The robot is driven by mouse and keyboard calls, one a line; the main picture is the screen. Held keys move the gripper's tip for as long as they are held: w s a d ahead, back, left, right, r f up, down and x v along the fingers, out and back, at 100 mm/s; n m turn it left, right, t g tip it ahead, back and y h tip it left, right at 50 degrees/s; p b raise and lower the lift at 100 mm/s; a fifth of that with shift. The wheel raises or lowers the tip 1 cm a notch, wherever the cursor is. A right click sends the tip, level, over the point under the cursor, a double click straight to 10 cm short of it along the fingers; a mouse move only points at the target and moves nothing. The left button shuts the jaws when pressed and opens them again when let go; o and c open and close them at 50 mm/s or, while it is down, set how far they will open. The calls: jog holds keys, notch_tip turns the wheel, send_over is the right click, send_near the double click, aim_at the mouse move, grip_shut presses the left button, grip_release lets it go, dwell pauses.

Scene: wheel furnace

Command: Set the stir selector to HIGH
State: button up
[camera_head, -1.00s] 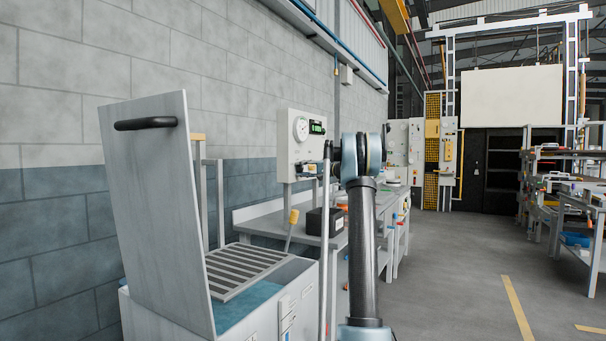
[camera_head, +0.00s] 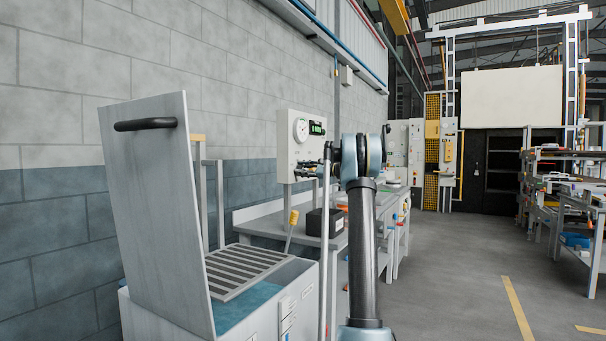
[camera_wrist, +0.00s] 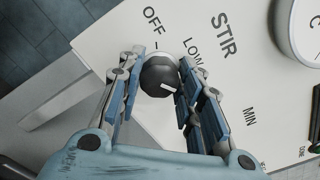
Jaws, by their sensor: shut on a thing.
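The stir selector is a dark round knob (camera_wrist: 158,76) under the word STIR on a white panel in the wrist view. OFF and LOW are readable around it; no HIGH label is readable, and my right finger covers part of the panel there. A white mark on the knob points to the lower right, away from OFF. My gripper (camera_wrist: 157,84) is shut on the knob, one finger on each side. In the head view the white control box (camera_head: 287,150) stands at the wall, with my gripper (camera_head: 303,170) at its lower front, too small to read.
The control box has a round gauge (camera_head: 301,129) and a green display (camera_head: 317,128). A grey tank with a raised lid (camera_head: 160,200) stands in the left foreground. A workbench (camera_head: 265,222) runs along the wall. The floor (camera_head: 450,270) to the right is open.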

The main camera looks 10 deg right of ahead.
jog(key=shift+f+m, duration=0.1)
jog(key=shift+m, duration=0.9)
jog(key=o, duration=1.1)
jog(key=shift+a, duration=0.1)
jog(key=v, duration=1.2)
